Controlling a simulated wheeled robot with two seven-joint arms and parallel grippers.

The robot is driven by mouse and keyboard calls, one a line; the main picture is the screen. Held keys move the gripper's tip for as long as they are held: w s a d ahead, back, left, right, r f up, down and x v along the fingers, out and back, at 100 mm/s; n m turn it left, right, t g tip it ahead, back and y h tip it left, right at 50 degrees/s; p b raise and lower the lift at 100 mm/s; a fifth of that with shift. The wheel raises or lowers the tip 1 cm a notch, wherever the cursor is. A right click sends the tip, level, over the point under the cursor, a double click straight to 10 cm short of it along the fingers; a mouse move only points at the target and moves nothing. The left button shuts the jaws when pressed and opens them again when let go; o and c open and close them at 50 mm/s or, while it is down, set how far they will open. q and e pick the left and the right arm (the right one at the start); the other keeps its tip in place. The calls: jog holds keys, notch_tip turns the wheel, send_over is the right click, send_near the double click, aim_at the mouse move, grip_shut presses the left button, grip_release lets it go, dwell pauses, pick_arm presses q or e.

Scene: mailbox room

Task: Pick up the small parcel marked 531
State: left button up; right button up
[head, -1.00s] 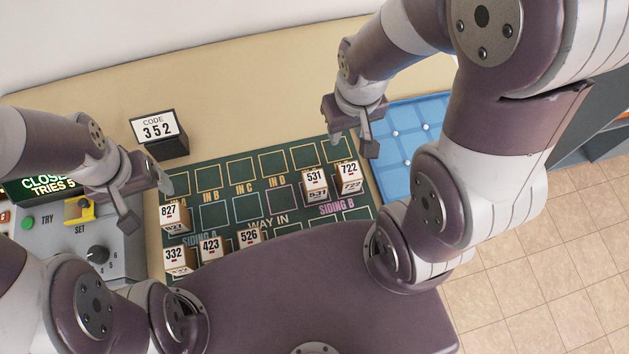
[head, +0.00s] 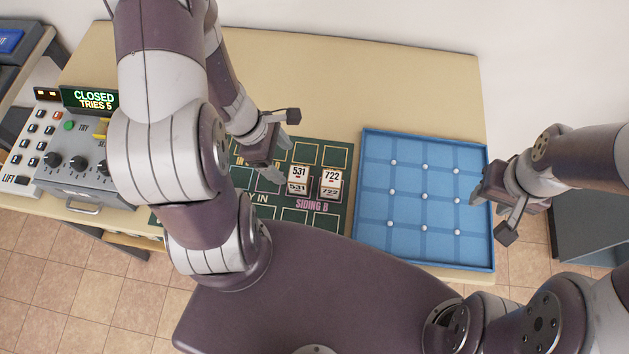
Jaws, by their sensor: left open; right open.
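The small parcel marked 531 (head: 298,179) is a white-and-brown box standing on the dark green mat (head: 328,226), just above the SIDING B label. A similar parcel marked 722 (head: 331,183) stands close to its right. My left gripper (head: 283,146) is open and empty. It hangs just above and to the left of parcel 531 in the picture, with one finger close to the parcel; I cannot tell its exact height. My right gripper (head: 492,214) is open and empty at the right edge of the blue tray. My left arm hides the mat's left part.
The blue tray (head: 358,235) with small white pegs lies right of the mat on the tan table (head: 380,75). A control panel (head: 80,165) with knobs and a CLOSED, TRIES 5 display (head: 90,98) stands at left. The table's back strip is clear.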

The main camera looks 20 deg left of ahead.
aim_at(297, 174)
pick_arm(q)
jog(key=x, duration=0.2)
jog(key=b+x, duration=0.1)
jog(key=x, duration=0.1)
jog(key=shift+a+f, duration=0.1)
jog(key=shift+a, duration=0.3)
jog(key=d+f, duration=0.1)
jog(key=f, duration=0.1)
jog(key=d+f+b, duration=0.1)
jog(key=d+f, duration=0.1)
jog(key=shift+w+d, duration=0.15)
jog(key=shift+d, duration=0.15)
jog(key=shift+w+f, duration=0.1)
jog(key=shift+f, duration=0.35)
jog(key=shift+d, duration=0.1)
jog(key=shift+c, duration=0.9)
jog(key=c, duration=0.9)
pick_arm(e)
notch_tip(297, 174, down, 3)
